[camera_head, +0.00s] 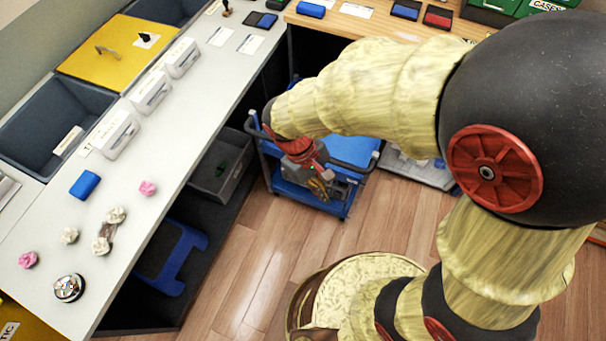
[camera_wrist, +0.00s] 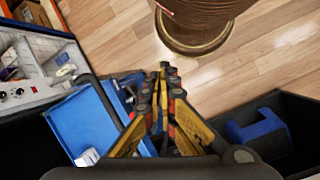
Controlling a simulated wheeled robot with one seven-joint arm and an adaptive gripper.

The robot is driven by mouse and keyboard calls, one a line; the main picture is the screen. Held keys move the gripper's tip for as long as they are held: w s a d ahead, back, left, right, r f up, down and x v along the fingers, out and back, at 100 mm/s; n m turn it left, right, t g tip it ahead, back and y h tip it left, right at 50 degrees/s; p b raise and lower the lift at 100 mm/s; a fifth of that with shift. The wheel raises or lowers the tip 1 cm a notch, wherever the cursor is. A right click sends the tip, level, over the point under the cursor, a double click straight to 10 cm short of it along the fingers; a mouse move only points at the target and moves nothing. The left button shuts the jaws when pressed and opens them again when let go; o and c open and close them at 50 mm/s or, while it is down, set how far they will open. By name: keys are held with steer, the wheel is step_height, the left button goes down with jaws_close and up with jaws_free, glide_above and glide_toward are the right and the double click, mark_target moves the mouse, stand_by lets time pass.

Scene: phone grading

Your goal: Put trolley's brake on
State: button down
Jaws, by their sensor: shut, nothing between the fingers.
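The blue trolley (camera_head: 352,150) stands on the wood floor in the corner between the two counters, partly hidden behind my arm in the head view. Its blue tray (camera_wrist: 78,125) shows at the left of the wrist view, with a dark handle bar beside it. My gripper (camera_head: 322,188) is over the trolley in the head view. In the wrist view its yellow and dark fingers (camera_wrist: 163,72) meet at the tips, shut and empty, just right of the blue tray. I cannot make out the trolley's brake, and whether the fingers touch the trolley is unclear.
A grey crate (camera_head: 222,168) and a blue step stool (camera_head: 172,258) are under the left counter (camera_head: 195,120). A grey case with small items (camera_wrist: 30,75) lies left of the trolley in the wrist view. Wood floor (camera_head: 395,215) right of the trolley is clear.

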steer(key=w+a+f+n+t+h+b, duration=0.25)
steer(key=f+n+t+h, duration=0.25)
steer(key=f, duration=1.1)
steer(key=w+a+f+n+t+h+b, duration=0.1)
steer(key=w+f+n+t+h+b, duration=0.25)
steer(key=f, duration=1.35)
steer(key=w+a+t+y+p, duration=0.1)
steer(key=w+a+t+y, duration=0.1)
steer(key=w+a+t, duration=0.6)
steer(key=shift+a+r+t+p, duration=0.15)
steer(key=shift+a+t+p, duration=0.25)
steer(key=shift+a, duration=0.4)
steer(key=shift+m, duration=0.25)
steer(key=w+d+r+b, duration=0.2)
steer(key=w+d+b, duration=0.1)
steer(key=w+d, duration=0.4)
steer(key=shift+w+d, duration=0.15)
steer(key=shift+d, duration=0.85)
